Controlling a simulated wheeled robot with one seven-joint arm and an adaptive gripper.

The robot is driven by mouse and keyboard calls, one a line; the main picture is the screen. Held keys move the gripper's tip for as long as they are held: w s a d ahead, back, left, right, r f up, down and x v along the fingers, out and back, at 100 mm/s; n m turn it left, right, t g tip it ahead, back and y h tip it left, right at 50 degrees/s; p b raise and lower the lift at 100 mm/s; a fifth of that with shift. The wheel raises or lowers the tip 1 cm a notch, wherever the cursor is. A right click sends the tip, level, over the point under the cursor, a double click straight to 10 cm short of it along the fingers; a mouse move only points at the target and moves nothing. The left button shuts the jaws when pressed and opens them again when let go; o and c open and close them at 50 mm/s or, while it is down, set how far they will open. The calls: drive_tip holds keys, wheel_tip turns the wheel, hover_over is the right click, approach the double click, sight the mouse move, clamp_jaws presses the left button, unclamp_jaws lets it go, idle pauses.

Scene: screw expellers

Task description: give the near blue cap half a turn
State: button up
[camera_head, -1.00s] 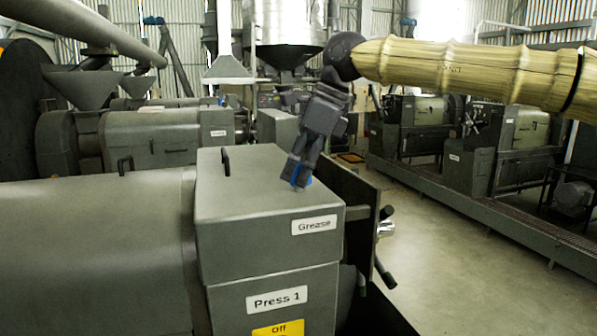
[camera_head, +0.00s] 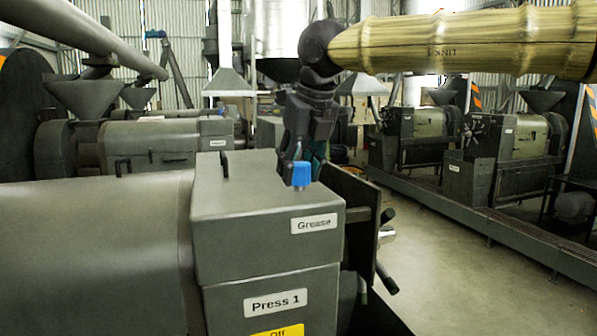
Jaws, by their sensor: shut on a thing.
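The near blue cap (camera_head: 301,173) stands upright on top of the grey box of Press 1 (camera_head: 250,205), close to its right back edge, above the Grease label. My gripper (camera_head: 300,165) comes down over it from above and behind, with dark fingers at the cap's sides. The gripper is shut on the cap. The front of the cap shows clearly; its back is hidden by the gripper. Whether the cap has turned cannot be told, as no mark shows on it.
A dark plate (camera_head: 350,215) with levers juts out at the right. Another grey press (camera_head: 150,145) stands behind. The floor (camera_head: 480,245) to the right is clear.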

drive_tip(key=m, duration=0.2)
drive_tip(key=m+h+b, duration=0.2)
drive_tip(key=m, duration=0.1)
drive_tip(key=shift+f+m, duration=0.25)
drive_tip(key=shift+m, duration=0.05)
drive_tip(key=m+h+b, duration=0.1)
drive_tip(key=m+h, duration=0.1)
drive_tip(key=m, duration=0.3)
drive_tip(key=shift+r+b, duration=0.15)
drive_tip(key=shift+b, duration=0.2)
drive_tip(key=shift+m, duration=0.3)
drive_tip(key=o, duration=1)
drive_tip(key=shift+r, duration=0.1)
drive_tip(key=v, duration=1.2)
drive_tip(key=shift+a, duration=0.2)
